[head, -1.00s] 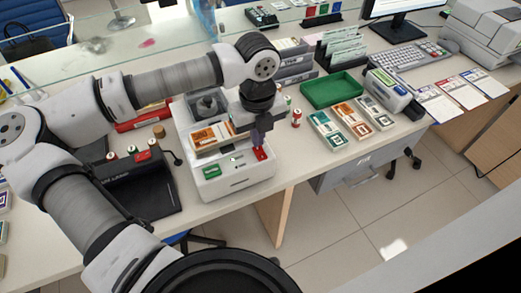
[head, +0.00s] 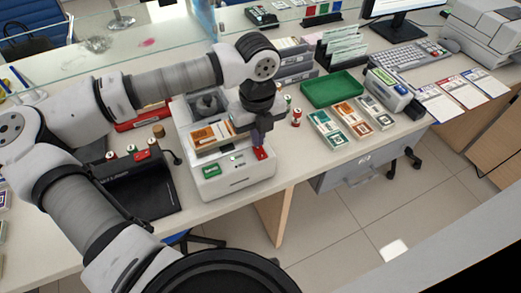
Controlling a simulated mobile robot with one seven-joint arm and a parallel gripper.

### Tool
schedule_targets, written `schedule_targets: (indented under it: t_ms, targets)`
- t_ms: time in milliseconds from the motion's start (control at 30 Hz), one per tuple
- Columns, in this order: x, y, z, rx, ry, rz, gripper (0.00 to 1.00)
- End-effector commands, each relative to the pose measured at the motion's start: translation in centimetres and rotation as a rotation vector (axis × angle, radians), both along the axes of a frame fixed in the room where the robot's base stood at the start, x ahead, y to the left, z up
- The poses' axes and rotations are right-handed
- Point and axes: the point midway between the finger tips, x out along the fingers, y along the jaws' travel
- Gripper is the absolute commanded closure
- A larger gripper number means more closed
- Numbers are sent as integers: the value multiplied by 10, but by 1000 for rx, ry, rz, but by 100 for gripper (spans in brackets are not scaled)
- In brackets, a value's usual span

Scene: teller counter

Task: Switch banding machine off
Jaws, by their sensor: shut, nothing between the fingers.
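The banding machine (head: 237,184) is a white box on the counter, with a green button (head: 211,171) at its front left and a red switch (head: 261,153) at its front right. A small greenish light shows on its top between them. A banded orange-and-white note bundle (head: 212,134) lies on the machine's top. My gripper (head: 257,142) points down just above and beside the red switch, shut and empty. I cannot tell whether its fingertips touch the switch.
A green tray (head: 333,90) and several banded note bundles (head: 355,118) lie to the right. A small red-and-white roll (head: 296,117) stands near the machine's right side. A black device (head: 133,183) sits to the left. A glass screen runs behind.

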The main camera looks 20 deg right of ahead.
Motion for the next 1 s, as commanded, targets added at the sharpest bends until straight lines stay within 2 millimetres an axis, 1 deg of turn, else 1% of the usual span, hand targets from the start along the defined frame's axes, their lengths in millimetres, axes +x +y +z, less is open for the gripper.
schedule_targets:
  t_ms: [1000]
  targets:
    - [0, 0, -14, 0, 0, 0, 100]
